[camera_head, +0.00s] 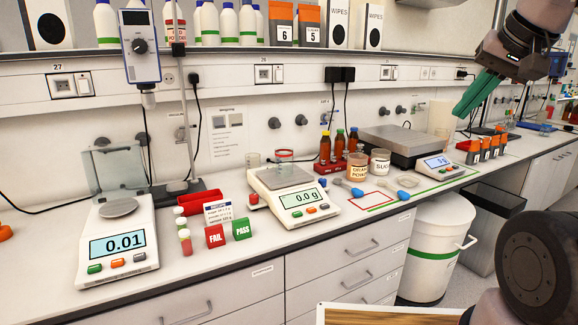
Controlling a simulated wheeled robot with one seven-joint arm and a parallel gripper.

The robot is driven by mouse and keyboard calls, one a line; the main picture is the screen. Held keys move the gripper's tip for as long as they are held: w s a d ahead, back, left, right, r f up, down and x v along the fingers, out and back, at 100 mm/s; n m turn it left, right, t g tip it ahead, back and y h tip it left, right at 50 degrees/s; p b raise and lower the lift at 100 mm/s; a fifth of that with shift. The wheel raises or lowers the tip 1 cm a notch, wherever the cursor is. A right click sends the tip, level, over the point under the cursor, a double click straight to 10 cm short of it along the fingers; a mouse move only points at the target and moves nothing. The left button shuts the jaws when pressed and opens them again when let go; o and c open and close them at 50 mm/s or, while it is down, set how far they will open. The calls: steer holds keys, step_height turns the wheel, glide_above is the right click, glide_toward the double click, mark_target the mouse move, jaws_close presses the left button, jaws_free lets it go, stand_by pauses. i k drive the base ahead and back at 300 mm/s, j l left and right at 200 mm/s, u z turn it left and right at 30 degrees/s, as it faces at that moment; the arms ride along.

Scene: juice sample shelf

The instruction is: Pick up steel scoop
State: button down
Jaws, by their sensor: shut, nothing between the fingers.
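My gripper (478,93) has long green fingers. It is shut and empty, held in the air at the upper right, above the bench and apart from everything on it. Small scoop-like items with blue parts lie on the bench near the red-outlined area: one at its upper left (357,192), one to its right (403,194) and a pale blue one (407,181) above that. They are too small for me to tell which is the steel scoop.
A white jar labelled sugar (380,162) and an orange powder jar (357,167) stand behind the small items. A scale reading 0.0 g (300,200) is to their left, a larger scale (398,147) behind. A shelf (270,57) runs above the bench. A white bin (436,255) stands below.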

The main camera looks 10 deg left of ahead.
mark_target(358, 193)
steer(key=i+l+u, duration=0.1)
steer(key=l+u, duration=0.95)
